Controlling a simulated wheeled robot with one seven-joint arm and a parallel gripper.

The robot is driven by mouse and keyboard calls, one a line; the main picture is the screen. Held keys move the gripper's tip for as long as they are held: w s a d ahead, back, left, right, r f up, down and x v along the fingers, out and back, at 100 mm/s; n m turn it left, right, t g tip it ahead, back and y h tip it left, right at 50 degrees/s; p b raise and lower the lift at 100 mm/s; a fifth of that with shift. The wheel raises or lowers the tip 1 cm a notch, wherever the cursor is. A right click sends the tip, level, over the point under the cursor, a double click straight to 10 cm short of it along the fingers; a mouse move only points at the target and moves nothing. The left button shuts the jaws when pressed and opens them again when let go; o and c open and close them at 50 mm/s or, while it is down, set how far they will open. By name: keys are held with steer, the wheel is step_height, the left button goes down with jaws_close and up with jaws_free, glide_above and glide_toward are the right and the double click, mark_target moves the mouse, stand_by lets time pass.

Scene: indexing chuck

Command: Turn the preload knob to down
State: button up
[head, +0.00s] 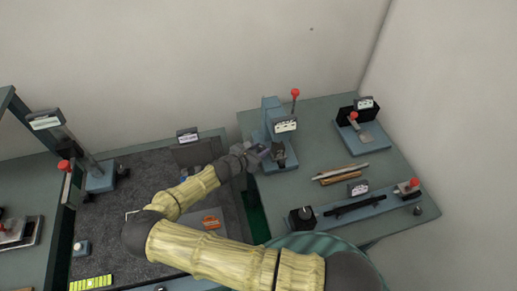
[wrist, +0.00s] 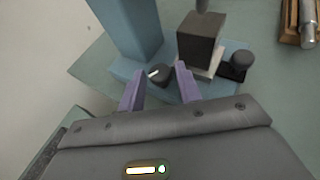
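In the wrist view, a round black knob (wrist: 160,76) with a white pointer line sits on the blue-grey base of a column fixture. The line slants slightly across it, its right end a little higher. My gripper (wrist: 161,70) is open, its two purple fingers on either side of the knob with a small gap visible at each side. I cannot tell whether the fingertips are down at its height. In the head view my gripper (head: 262,152) is at the left side of the blue fixture (head: 271,113), and it hides the knob there. No label on the knob is readable.
Beside the knob stand a dark block (wrist: 201,40) and a second black knob (wrist: 237,65). A red-tipped lever (head: 295,94) rises behind the fixture.

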steer(key=shift+s, duration=0.15)
steer(key=shift+c, duration=1.1)
steer(key=shift+a, duration=0.1)
steer(key=c, duration=0.4)
steer(key=shift+c, duration=0.2)
steer(key=shift+f+b, duration=0.1)
steer(key=shift+b, duration=0.2)
steer(key=shift+a+m+g+h+b, duration=0.1)
steer(key=shift+m+g+h+b, duration=0.4)
steer(key=shift+m+g, duration=0.15)
steer(key=shift+w+a+f+m+g+h+b, duration=0.1)
steer(key=shift+w+m+g+h+b, duration=0.1)
steer(key=shift+m+g+h+b, duration=0.35)
steer(key=shift+w+m+g+h+b, duration=0.2)
steer(key=shift+m+g+h+b, duration=0.05)
steer(key=shift+m+g+b, duration=0.4)
steer(key=shift+m+g, duration=0.25)
steer(key=shift+m, duration=0.1)
steer(key=shift+r, duration=0.2)
steer(key=o, duration=0.7)
steer(key=shift+c, duration=0.2)
